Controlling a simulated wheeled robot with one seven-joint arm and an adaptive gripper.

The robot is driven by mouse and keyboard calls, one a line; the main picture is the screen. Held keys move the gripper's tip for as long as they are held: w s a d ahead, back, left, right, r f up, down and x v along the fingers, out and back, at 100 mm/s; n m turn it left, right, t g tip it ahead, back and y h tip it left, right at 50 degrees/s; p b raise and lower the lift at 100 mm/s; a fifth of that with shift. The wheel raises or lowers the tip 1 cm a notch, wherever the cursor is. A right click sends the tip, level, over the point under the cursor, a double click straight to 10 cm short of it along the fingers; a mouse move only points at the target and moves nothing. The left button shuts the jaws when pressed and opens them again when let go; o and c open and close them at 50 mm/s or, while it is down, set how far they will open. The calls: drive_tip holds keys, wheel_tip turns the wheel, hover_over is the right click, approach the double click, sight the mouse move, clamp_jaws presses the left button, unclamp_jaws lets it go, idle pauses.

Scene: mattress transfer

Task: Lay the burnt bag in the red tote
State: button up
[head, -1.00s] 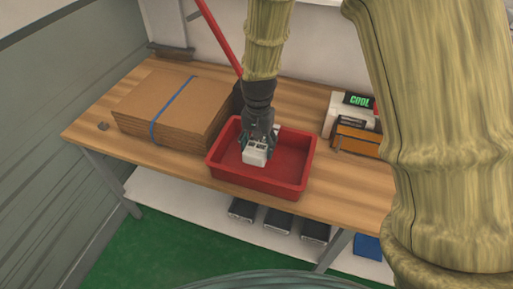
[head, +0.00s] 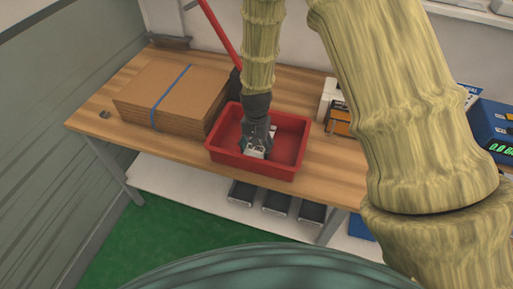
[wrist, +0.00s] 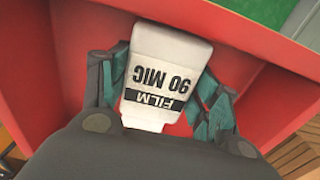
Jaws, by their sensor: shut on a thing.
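My gripper (head: 257,143) points down inside the red tote (head: 245,167), which stands on the wooden bench. It is shut on a white bag (head: 256,154) with a black-and-white label. In the wrist view the bag (wrist: 163,62) sits between the two fingers and reads "FILM 90 MIC", upside down. No burn mark shows on its visible side. The bag is within the tote's outline, near the front wall in the head view. Whether it touches the tote floor I cannot tell. The rest of the tote looks empty.
A stack of flat cardboard (head: 172,97) with a blue band lies left of the tote. An orange box (head: 339,118) stands to the right, partly behind my arm. A blue device (head: 495,128) with a green display is at the far right. Dark trays (head: 278,201) sit on the lower shelf.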

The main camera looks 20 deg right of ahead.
drive_tip(key=shift+f, duration=0.35)
drive_tip(key=shift+w+a+f, duration=0.15)
drive_tip(key=shift+w+f, duration=0.15)
drive_tip(key=shift+f, duration=0.25)
drive_tip(key=shift+s+r, duration=0.15)
drive_tip(key=shift+s, duration=0.1)
drive_tip(key=o, duration=1.2)
drive_tip(key=shift+w+f, duration=0.2)
drive_tip(key=shift+s+r, duration=0.1)
drive_tip(key=shift+s, duration=0.05)
drive_tip(key=shift+r+b, duration=1.65)
drive_tip(key=shift+r, duration=4.45)
